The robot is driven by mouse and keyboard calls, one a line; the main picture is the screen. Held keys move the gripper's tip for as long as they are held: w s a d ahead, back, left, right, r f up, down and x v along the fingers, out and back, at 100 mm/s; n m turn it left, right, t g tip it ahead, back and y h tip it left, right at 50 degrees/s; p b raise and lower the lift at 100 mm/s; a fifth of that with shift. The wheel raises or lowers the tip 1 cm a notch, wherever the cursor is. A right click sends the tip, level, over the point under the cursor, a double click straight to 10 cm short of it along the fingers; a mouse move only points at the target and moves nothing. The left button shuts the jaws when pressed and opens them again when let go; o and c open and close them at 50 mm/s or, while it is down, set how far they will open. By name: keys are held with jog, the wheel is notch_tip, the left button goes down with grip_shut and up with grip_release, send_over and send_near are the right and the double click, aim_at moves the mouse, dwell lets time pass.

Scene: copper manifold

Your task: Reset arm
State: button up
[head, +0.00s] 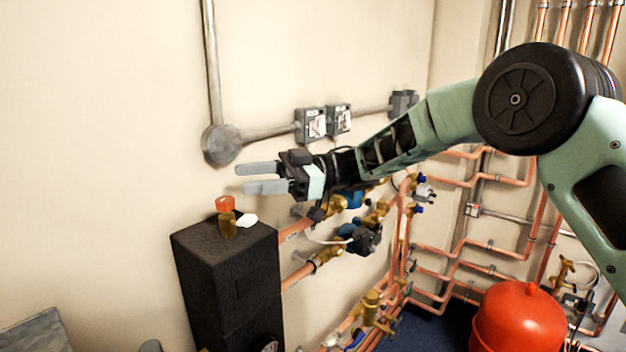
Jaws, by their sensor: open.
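My gripper (250,178) is in the middle left of the head view, at the end of my green and black arm. Its two grey flat fingers point left and are apart, with nothing between them. It is held in the air in front of the beige wall, and in the picture it is above the top of a black box-shaped unit. I cannot tell how far it is from the wall.
The black unit (232,280) carries a small brass fitting with a red cap (226,215). Copper pipes with brass valves (370,305) run behind and below my arm. Grey switch boxes (311,124) and conduit are on the wall. A red tank (518,320) stands at lower right.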

notch_tip(320, 180, up, 2)
jog(key=w+a+m+t+y, duration=0.1)
jog(key=w+a+m+t, duration=0.15)
jog(key=m+t, duration=0.4)
jog(key=s+d+f+m+t+h+b, duration=0.3)
jog(key=s+d+f+m+t+h, duration=0.55)
jog(key=d+f+h, duration=0.35)
jog(key=s+d+f+g+h, duration=0.2)
jog(key=s+d+f, duration=0.3)
jog(key=s, duration=0.7)
jog(key=s+d+f+m+g+h+b, duration=0.1)
jog(key=s+d+f+g+h, duration=0.2)
jog(key=s+d, duration=0.6)
notch_tip(320, 180, down, 2)
jog(key=s+g, duration=0.2)
jog(key=s, duration=0.1)
jog(key=shift+d+m+h, duration=0.2)
jog(key=shift+m+h, duration=0.1)
